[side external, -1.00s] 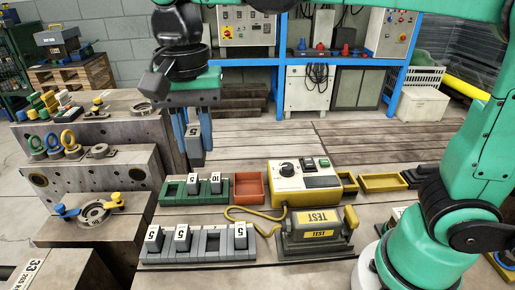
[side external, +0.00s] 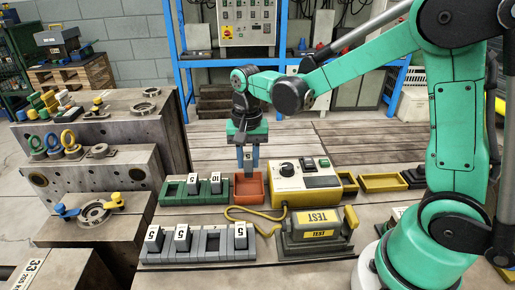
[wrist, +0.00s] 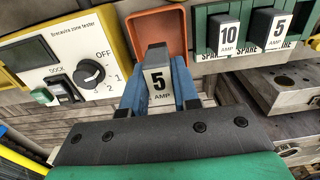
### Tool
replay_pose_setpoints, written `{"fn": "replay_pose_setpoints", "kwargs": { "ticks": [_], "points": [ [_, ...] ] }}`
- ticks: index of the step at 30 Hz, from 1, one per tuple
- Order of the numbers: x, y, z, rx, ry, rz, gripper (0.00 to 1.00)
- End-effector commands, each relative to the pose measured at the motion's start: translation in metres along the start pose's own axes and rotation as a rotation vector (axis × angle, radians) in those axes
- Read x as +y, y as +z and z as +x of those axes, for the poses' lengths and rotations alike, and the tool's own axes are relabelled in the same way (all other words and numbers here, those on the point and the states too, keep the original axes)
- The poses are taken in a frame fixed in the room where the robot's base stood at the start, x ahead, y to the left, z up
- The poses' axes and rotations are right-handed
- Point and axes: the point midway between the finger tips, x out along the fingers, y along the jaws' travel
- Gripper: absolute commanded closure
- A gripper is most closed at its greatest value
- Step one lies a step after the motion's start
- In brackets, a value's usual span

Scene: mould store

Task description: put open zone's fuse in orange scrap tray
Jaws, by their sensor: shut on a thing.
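My gripper (side external: 248,165) is shut on a grey fuse (side external: 248,156) with a white label. In the wrist view the fuse (wrist: 158,82) reads 5 AMP and sits between the two blue fingers of my gripper (wrist: 160,88). The orange scrap tray (side external: 262,190) lies on the bench, and the fuse hangs over it or at its back edge in the side view. In the wrist view the tray (wrist: 176,20) shows behind the fuse and looks empty. The fuse's exact height above the tray is hard to tell.
A green spare holder (side external: 176,191) with fuses marked 5 and 10 stands left of the tray. The yellow-edged tester (side external: 305,184) stands close on the right. A grey fuse rack (side external: 200,257) and a TEST unit (side external: 318,235) are in front. A yellow tray (side external: 380,182) lies farther right.

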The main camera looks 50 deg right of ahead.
Motion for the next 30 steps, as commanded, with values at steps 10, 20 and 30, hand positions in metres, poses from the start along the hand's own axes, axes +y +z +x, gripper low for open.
{"fn": "replay_pose_setpoints", "kwargs": {
  "ticks": [10,20,30],
  "points": [
    [0.000,0.000,0.036,0.000,0.000,0.000,1.00],
    [0.000,0.000,0.049,0.000,0.000,0.000,1.00],
    [0.000,0.000,0.049,0.000,0.000,0.001,0.46]
  ]
}}
